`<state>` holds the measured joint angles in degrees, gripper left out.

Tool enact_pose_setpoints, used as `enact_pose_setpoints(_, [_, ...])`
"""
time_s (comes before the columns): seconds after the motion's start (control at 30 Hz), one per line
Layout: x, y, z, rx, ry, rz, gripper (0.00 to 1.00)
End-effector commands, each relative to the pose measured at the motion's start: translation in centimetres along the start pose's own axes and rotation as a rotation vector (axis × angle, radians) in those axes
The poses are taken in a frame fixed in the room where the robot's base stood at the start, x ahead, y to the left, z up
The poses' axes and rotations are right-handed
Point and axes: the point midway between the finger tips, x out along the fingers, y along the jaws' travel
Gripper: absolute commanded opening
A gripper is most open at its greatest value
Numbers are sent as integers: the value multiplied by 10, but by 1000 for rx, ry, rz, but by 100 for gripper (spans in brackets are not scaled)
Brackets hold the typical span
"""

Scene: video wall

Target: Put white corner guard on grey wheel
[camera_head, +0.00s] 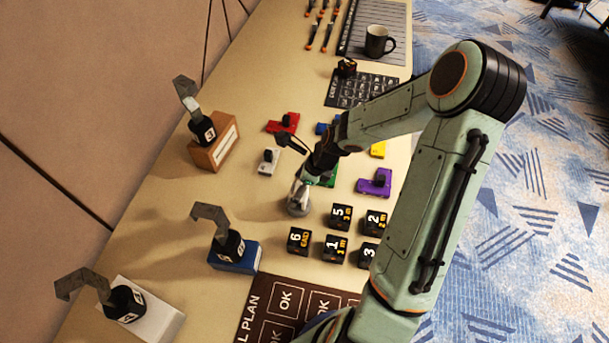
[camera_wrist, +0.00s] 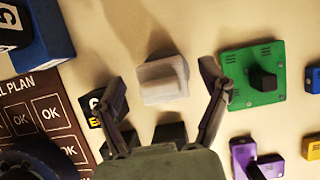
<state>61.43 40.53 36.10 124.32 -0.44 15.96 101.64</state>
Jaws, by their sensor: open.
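The white corner guard (camera_head: 268,161), a small white piece with a dark knob, lies on the table left of my arm in the head view. I cannot make it out in the wrist view. The grey wheel (camera_head: 298,207) appears to be the grey piece below my gripper (camera_head: 304,187) in the head view. In the wrist view this grey piece (camera_wrist: 163,80), with a raised grey knob, sits between the spread fingers of my gripper (camera_wrist: 162,88). The fingers are open, with space on both sides of it. Whether they reach its height is unclear.
Numbered black cubes (camera_head: 299,240) stand close to the grey piece. A green piece (camera_wrist: 254,73) and a purple piece (camera_head: 374,183) lie to its right. Hooked stands on blocks (camera_head: 234,255) line the left side. A black mug (camera_head: 378,41) is at the back.

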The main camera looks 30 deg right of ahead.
Motion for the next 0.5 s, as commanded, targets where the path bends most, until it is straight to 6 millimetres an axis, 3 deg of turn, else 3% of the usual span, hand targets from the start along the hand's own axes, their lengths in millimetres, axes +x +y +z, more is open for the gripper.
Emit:
enact_pose_setpoints(0.3, [-72,-1,-1,1,4,-7,75])
enact_pose_setpoints(0.5, [-102,0,-1,2,2,-4,75])
